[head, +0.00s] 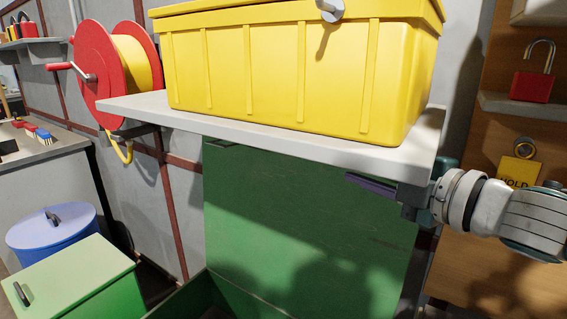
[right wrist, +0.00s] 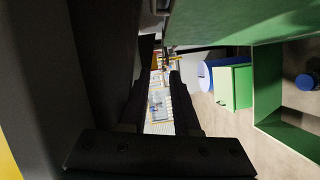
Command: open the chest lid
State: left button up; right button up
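The large green chest stands below a light shelf. Its lid (head: 300,220) is raised, standing upright as a broad green panel, with a dark handle near its upper left edge. Part of the open chest body (head: 178,300) shows at the bottom of the head view; the rest is cut off. In the right wrist view the lid (right wrist: 235,25) fills the top and the open body (right wrist: 285,132) is at right. My right gripper (head: 368,184) is by the lid's upper right, just under the shelf. Its fingers (right wrist: 160,88) are apart with nothing between them. My left gripper is not in view.
The shelf (head: 290,145) bears a yellow bin (head: 270,75) close above my right gripper. A red cable reel (head: 100,70) is at left. A blue round bin (head: 60,230) and a smaller, closed green box (head: 85,280) stand at lower left. A red padlock (head: 533,85) is at right.

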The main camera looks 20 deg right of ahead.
jog(key=shift+d+f, duration=0.15)
jog(key=shift+f, duration=0.1)
jog(key=shift+c, duration=1.2)
jog(key=s+d+f+m+b, duration=0.1)
jog(key=d+f+m+b, duration=0.1)
jog(key=m, duration=0.3)
jog(key=s+d+f+m+h+b, duration=0.1)
jog(key=s+d+f+m+b, duration=0.1)
jog(key=f+m, duration=0.1)
jog(key=s+d+f+m+b, duration=0.1)
jog(key=d+f+m+b, duration=0.1)
jog(key=m, duration=0.4)
jog(key=shift+s+d+f+m+h+b, duration=0.2)
jog(key=shift+s+d+m+h+b, duration=0.15)
jog(key=shift+d, duration=0.2)
grip_shut()
jog(key=s+d+f+m+t+h+b, duration=0.1)
jog(key=s+d+f+m+b, duration=0.25)
jog(key=m, duration=0.75)
jog(key=s+d+m+h+b, duration=0.2)
jog(key=d+m+b, duration=0.2)
jog(key=d+m, duration=0.55)
jog(key=w+a+m+b, duration=0.2)
jog(key=w+a+b, duration=0.1)
jog(key=w, duration=0.7)
jog(key=shift+f+m+b, duration=0.25)
jog(key=shift+m+b, duration=0.05)
jog(key=shift+b, duration=0.5)
